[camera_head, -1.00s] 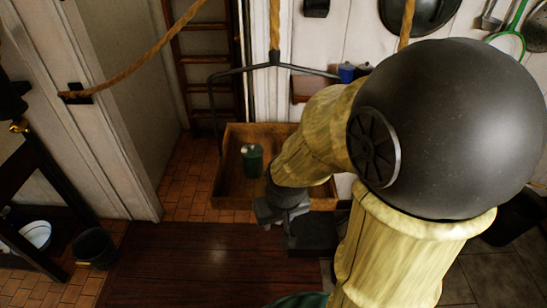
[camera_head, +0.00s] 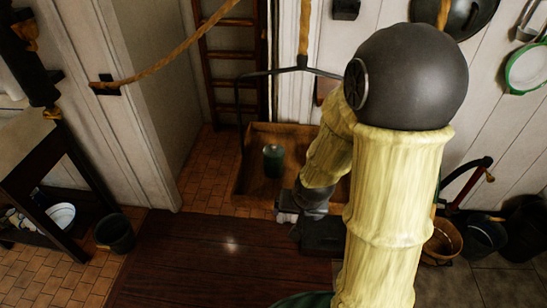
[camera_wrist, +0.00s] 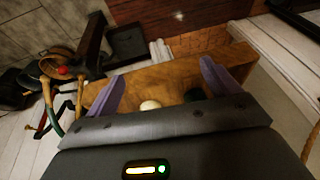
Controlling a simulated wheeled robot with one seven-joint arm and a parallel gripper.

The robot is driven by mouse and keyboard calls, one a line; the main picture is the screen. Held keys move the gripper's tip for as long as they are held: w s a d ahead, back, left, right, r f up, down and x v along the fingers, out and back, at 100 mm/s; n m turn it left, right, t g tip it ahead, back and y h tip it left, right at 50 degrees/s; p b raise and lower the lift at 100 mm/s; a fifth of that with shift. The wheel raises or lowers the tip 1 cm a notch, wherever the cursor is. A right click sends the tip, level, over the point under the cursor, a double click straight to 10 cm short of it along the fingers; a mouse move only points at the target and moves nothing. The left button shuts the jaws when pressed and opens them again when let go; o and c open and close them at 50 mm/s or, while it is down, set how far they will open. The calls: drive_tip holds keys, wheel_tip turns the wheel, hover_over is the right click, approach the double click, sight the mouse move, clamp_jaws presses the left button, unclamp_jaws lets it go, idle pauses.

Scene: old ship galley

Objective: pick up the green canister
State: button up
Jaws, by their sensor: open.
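The green canister (camera_head: 273,161) stands upright inside a shallow wooden tray (camera_head: 240,184) in the head view. My gripper (camera_head: 287,217) is in front of the tray's near side, below and right of the canister in the picture, apart from it. In the wrist view my gripper (camera_wrist: 162,68) has its two purple fingers spread wide with nothing held between them. The tray (camera_wrist: 185,72) lies beyond the fingers. A dark green top, likely the canister (camera_wrist: 194,94), shows near the right finger, mostly hidden by the gripper body. A pale round thing (camera_wrist: 150,105) shows beside it.
The tray hangs under a dark metal hanger (camera_head: 302,66) on a rope. A ladder (camera_head: 228,60) and white walls stand behind. A dark bucket (camera_head: 115,234) is at left; baskets and pots (camera_head: 485,235) are at right. A dark wood surface (camera_head: 215,260) lies in front.

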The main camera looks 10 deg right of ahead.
sight(266, 200)
drive_tip(key=w+a+f+m+t+y+p, duration=0.1)
drive_tip(key=w+m+t, duration=0.1)
drive_tip(key=m, duration=0.2)
drive_tip(key=w+a+f+m+t+y+p, duration=0.1)
drive_tip(key=w+a+f+m+y+p, duration=0.1)
drive_tip(key=m, duration=0.2)
drive_tip(key=w+a+f+m+t+y+p, duration=0.1)
drive_tip(key=w+f+m+t+y, duration=0.1)
drive_tip(key=m, duration=0.3)
drive_tip(key=shift+w+a+t+p, duration=0.2)
drive_tip(key=shift+w+t+p, duration=0.1)
drive_tip(key=m, duration=0.1)
drive_tip(key=m+t, duration=0.1)
drive_tip(key=shift+w+a+r+m+y, duration=0.1)
drive_tip(key=shift+w+a+m+y, duration=0.05)
drive_tip(key=shift+w+m+y, duration=0.2)
drive_tip(key=d+r+m+t+h, duration=0.1)
drive_tip(key=m+t, duration=0.1)
drive_tip(key=m, duration=0.3)
drive_tip(key=w+d+r+m+t+h, duration=0.1)
drive_tip(key=d+m+t, duration=0.1)
drive_tip(key=m, duration=0.3)
drive_tip(key=d+r+m+t+h, duration=0.2)
drive_tip(key=m+t, duration=0.1)
drive_tip(key=m, duration=0.2)
drive_tip(key=shift+w, duration=0.25)
drive_tip(key=shift+d+r+m+t+h, duration=0.15)
drive_tip(key=shift+d+m+t+h, duration=0.15)
drive_tip(key=shift+m, duration=0.25)
drive_tip(key=shift+a, duration=0.1)
